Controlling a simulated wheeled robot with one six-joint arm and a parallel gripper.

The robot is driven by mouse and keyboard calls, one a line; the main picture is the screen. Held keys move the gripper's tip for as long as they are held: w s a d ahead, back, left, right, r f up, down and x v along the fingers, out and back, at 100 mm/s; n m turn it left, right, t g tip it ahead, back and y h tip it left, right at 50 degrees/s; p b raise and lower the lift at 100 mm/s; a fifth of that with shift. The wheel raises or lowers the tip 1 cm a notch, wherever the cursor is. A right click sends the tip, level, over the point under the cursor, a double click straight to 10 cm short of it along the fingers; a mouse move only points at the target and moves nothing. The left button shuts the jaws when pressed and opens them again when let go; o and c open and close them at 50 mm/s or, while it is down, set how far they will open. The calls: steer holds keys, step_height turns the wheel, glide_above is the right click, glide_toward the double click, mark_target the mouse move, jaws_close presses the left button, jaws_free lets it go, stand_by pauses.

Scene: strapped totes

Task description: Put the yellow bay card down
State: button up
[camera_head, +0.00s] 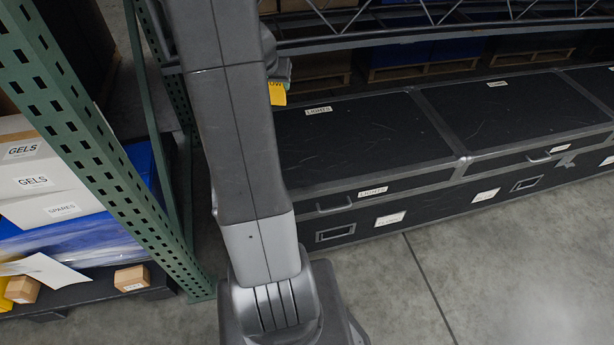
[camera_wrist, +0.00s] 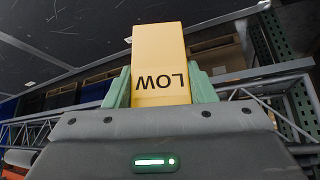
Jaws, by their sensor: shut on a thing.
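The yellow bay card (camera_wrist: 158,50) is in the wrist view, with the word LOW upside down on its face. My gripper (camera_wrist: 160,88) is shut on it, with a green finger on each side of the card. In the head view a small part of the card (camera_head: 277,95) shows beside my arm, above the black flight case at the back. Most of my gripper is hidden behind my arm there.
Black flight cases (camera_head: 360,138) labelled LIGHTS stand along the right. A green rack upright (camera_head: 75,120) is at the left, beside white boxes (camera_head: 35,180) labelled GELS and SPARES. A metal truss (camera_head: 440,38) runs behind. The concrete floor at front right is clear.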

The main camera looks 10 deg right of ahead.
steer(key=d+f+b, duration=0.2)
steer(key=f+b, duration=0.5)
steer(key=f, duration=0.1)
steer(key=s+d+f+b, duration=0.1)
steer(key=d+f+b, duration=0.2)
steer(key=f+b, duration=0.4)
steer(key=s+d+f+b, duration=0.1)
steer(key=d+f+b, duration=0.2)
steer(key=f+b, duration=0.5)
steer(key=shift+s+d+f, duration=0.15)
steer(key=shift+f, duration=0.45)
steer(key=shift+s+d+f, duration=0.1)
steer(key=shift+f, duration=0.45)
steer(key=shift+f, duration=0.25)
steer(key=o, duration=1)
steer(key=shift+r, duration=0.1)
steer(key=shift+c, duration=0.2)
